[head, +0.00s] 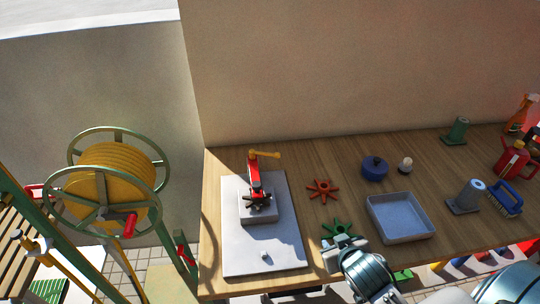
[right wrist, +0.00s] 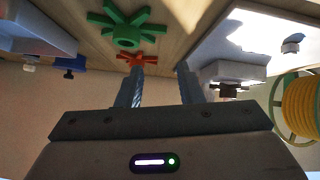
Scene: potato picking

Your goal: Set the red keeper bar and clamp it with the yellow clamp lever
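The red keeper bar (head: 254,174) stands out from a grey block (head: 259,213) on a pale base plate (head: 262,245). The yellow clamp lever (head: 265,154) is at the bar's far end and points right. A dark star knob (head: 258,200) sits at the block; whether the bar is fully seated I cannot tell. My right gripper (head: 338,245) is to the right of the plate, beside the green star wheel (head: 337,229). In the right wrist view its fingers (right wrist: 161,85) are apart with nothing between them. My left gripper is not in view.
A red-orange star wheel (head: 323,189), a grey tray (head: 400,218), a blue pot (head: 374,168) and a grey cone stand (head: 467,196) are on the wooden bench (head: 300,165). A yellow reel (head: 112,185) stands left of the bench. A wall closes the back.

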